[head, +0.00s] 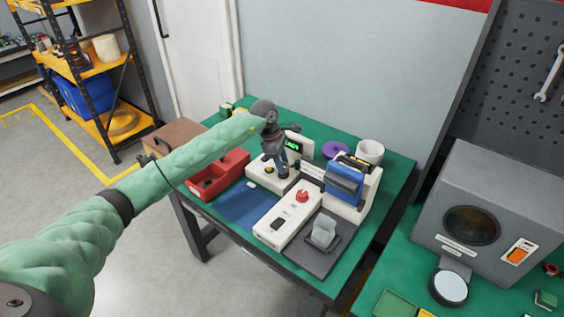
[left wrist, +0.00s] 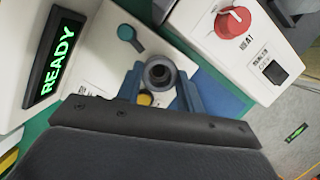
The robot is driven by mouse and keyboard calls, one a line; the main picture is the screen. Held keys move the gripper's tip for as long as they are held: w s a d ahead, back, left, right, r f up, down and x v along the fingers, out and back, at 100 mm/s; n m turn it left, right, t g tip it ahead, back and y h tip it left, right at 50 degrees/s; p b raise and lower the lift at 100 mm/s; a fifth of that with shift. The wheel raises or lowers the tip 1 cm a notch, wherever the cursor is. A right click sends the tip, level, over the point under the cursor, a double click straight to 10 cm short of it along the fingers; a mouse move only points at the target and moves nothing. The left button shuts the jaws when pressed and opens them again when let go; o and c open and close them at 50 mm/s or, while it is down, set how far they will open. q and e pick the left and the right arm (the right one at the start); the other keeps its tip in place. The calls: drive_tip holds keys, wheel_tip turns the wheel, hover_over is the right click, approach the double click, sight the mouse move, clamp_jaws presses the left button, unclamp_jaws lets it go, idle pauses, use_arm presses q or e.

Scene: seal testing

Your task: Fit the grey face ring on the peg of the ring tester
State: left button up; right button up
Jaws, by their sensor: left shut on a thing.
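My left gripper (head: 283,172) reaches down over the white ring tester (head: 258,172) on the green table. In the left wrist view its blue fingers (left wrist: 161,86) are shut on a dark grey ring (left wrist: 159,66), which shows a round opening. The ring is over the tester's white top, and the tester's display (left wrist: 55,58) reads READY in green. The peg is not clearly visible, so I cannot tell whether the ring is around it or above it. A teal knob (left wrist: 127,33) and a partly hidden yellow part (left wrist: 145,98) are close by. My right gripper is not in view.
A white box with a red knob (head: 302,196) stands close to the right of the gripper. A blue and white device (head: 345,183), a purple ring (head: 335,149) and a white cup (head: 370,151) are beyond it. A red bin (head: 233,163) is at left; a blue mat (head: 243,207) lies in front.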

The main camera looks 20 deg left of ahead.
use_arm(q)
drive_tip(key=shift+f, duration=0.2)
drive_tip(key=o, duration=1.1)
drive_tip(key=shift+c, duration=0.2)
drive_tip(key=shift+r, duration=0.1)
wheel_tip(320, 180, up, 7)
